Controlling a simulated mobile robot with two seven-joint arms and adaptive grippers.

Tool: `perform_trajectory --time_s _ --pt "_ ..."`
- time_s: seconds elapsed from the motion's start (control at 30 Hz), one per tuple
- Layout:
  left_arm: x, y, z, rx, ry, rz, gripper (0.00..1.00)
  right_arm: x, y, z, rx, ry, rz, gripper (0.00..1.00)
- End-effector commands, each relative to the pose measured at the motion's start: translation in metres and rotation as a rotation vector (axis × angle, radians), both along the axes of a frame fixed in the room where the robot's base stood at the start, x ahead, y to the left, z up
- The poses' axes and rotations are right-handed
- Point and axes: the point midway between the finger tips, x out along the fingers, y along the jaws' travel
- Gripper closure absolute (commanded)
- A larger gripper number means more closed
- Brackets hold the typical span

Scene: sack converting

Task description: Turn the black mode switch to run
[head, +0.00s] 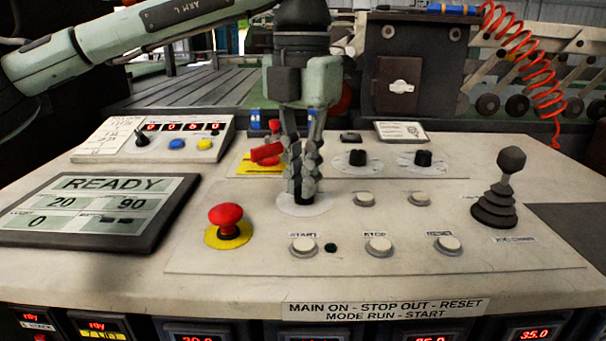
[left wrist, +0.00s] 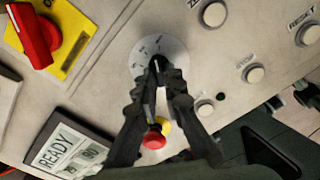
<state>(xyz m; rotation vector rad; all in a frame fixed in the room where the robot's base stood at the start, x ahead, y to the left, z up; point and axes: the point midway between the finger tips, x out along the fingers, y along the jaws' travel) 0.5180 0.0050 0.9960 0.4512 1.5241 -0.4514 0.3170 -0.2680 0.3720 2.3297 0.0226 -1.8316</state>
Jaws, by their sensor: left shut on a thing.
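The black mode switch (head: 304,200) stands on a round white dial plate (head: 318,208) in the middle of the panel. Its top also shows in the left wrist view (left wrist: 156,66), between the fingertips. My left gripper (head: 302,178) points straight down and is shut on the switch; its fingers hide most of the knob in the head view. In the left wrist view the dial plate (left wrist: 150,46) shows small dark marks, too blurred to read. My right gripper is not in view.
A red rotary switch (head: 266,153) on a yellow plate stands close behind-left of the gripper. A red mushroom button (head: 226,215) is at front left. Several white buttons, such as START (head: 303,246), and a joystick (head: 500,190) are nearby. A READY display (head: 95,208) lies left.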

Motion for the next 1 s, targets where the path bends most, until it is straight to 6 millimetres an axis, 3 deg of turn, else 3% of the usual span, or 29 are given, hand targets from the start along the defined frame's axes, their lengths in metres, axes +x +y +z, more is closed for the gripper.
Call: perform_trajectory --time_s 0.4,0.97,1.0 --pt "0.0010 0.0009 0.0011 -0.001 -0.002 -0.196 1.00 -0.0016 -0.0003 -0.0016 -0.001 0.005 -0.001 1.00" --pt "0.0013 0.0009 0.0015 -0.001 -0.003 -0.225 1.00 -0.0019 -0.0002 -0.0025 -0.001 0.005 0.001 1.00" --pt "0.0013 0.0009 0.0015 -0.001 -0.003 -0.225 0.87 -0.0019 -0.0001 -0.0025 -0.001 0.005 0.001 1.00"
